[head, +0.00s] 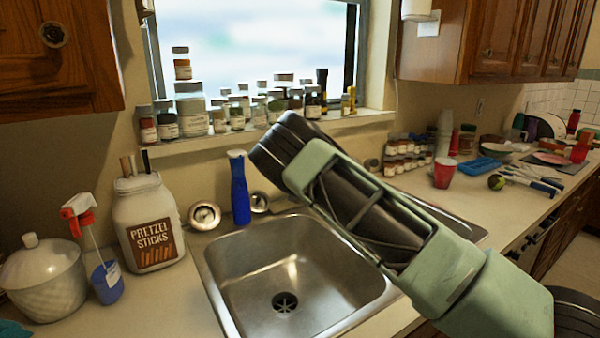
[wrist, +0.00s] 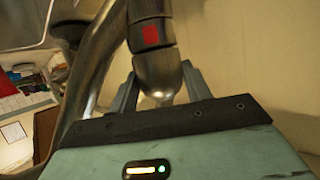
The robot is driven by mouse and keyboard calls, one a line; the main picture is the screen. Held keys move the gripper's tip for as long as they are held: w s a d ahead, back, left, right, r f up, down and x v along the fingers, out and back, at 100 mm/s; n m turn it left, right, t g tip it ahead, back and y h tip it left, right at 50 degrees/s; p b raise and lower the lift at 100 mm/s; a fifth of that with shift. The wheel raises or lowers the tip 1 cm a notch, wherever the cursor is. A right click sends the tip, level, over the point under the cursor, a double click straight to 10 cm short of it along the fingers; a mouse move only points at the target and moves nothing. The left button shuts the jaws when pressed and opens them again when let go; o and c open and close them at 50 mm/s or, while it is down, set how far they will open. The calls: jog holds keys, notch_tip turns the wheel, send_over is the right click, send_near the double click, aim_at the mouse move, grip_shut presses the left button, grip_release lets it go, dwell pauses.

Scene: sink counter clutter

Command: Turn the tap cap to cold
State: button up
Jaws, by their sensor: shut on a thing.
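The tap shows in the wrist view as a metal fixture, with a curved pipe (wrist: 92,80) at left. Beside the pipe, a metal cap (wrist: 158,72) with a rounded end sits between the two fingers of my gripper (wrist: 160,88), which is shut on it. A red mark (wrist: 151,35) shows on the metal part just above the rounded end. No cold mark is visible. In the head view my arm covers the tap and my gripper.
The steel sink (head: 285,255) lies below my arm. A blue bottle (head: 240,190) stands behind it, with a pretzel jar (head: 150,225) and spray bottle (head: 107,270) at left. Jars crowd the windowsill (head: 270,133). A red cup (head: 444,172) stands on the right counter.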

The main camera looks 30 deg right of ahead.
jog(key=shift+s+d+f+n+t+y+b, duration=0.25)
jog(key=shift+d+f+n+t+y+b, duration=0.2)
jog(key=shift+n+y, duration=0.35)
jog(key=shift+a+r+n+y, duration=0.2)
jog(key=shift+n+y, duration=0.1)
jog(key=o, duration=1)
jog(key=shift+w, duration=0.1)
jog(key=shift+r, duration=0.2)
jog(key=b+v, duration=0.1)
jog(key=v, duration=0.4)
jog(key=b+v, duration=0.1)
jog(key=v, duration=0.5)
jog(key=b+v, duration=0.2)
jog(key=v, duration=0.4)
jog(key=shift+s+a+f, duration=0.15)
jog(key=shift+s+f, duration=0.1)
